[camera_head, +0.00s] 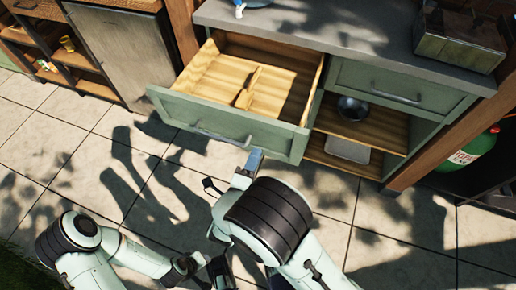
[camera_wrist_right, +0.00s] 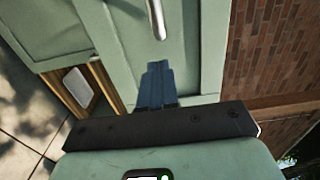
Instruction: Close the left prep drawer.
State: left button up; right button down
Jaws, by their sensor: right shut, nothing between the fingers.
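The left prep drawer (camera_head: 282,136) is pulled well out of the green cabinet, and its wooden inside with dividers shows. Its green front bears a grey bar handle (camera_head: 222,137). The handle also shows at the top of the right wrist view (camera_wrist_right: 156,18). My right gripper (camera_head: 256,155) is shut and empty, its fingertips at the lower drawer front, just right of the handle. In the right wrist view the closed fingers (camera_wrist_right: 156,72) point at the green front panel; I cannot tell if they touch it. My left gripper (camera_head: 218,272) is low in the head view, partly hidden by the right arm.
The right drawer (camera_head: 392,92) is shut. Below it, open shelves hold a metal bowl (camera_head: 352,108) and a pale tray (camera_head: 347,149). A grey countertop (camera_head: 310,32) lies above. A green gas bottle (camera_head: 468,154) stands at the right. The tiled floor in front is clear.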

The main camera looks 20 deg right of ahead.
aim_at(262, 141)
pick_arm(q)
jog(key=shift+w+a+f, duration=0.15)
jog(key=shift+w+f, duration=0.05)
jog(key=shift+w, duration=0.05)
pick_arm(e)
jog(key=shift+x, duration=1.55)
jog(key=shift+d, duration=0.1)
